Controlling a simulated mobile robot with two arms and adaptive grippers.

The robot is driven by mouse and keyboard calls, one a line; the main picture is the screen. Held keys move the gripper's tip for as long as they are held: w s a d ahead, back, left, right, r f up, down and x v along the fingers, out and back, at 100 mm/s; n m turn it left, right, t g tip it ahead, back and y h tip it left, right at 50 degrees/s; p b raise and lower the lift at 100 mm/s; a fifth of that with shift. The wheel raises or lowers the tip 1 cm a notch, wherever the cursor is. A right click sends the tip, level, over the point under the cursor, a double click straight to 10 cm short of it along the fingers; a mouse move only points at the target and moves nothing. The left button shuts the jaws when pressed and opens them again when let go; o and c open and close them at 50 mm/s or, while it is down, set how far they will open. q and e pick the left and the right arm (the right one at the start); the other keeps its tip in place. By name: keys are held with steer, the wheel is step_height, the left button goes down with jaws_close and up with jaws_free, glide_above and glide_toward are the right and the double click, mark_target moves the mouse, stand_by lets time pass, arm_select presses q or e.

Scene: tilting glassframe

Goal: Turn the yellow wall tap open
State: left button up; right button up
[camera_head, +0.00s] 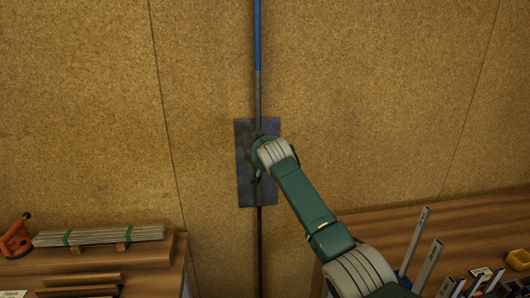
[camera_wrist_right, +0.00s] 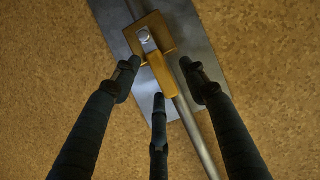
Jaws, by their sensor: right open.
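The yellow wall tap (camera_wrist_right: 162,78) shows in the right wrist view, with a square yellow body and a silver bolt at its top and a yellow lever slanting down and slightly right. It sits on a grey metal plate (camera_wrist_right: 193,20) on the wall. My right gripper (camera_wrist_right: 158,84) is open, its dark fingers spread left, right and below the lever; contact cannot be told. In the head view my right gripper (camera_head: 262,152) is in front of the plate (camera_head: 244,192) and hides the tap. My left gripper is in neither view.
A vertical pipe (camera_head: 257,40), blue at the top, runs down past the plate; its grey part (camera_wrist_right: 196,132) passes beside the lever. Wooden benches stand at lower left (camera_head: 160,258) and lower right (camera_head: 400,222), with tools and wood strips on them. The wall around the plate is clear.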

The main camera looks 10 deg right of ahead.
steer(key=v, duration=1.1)
steer(key=shift+f, duration=0.15)
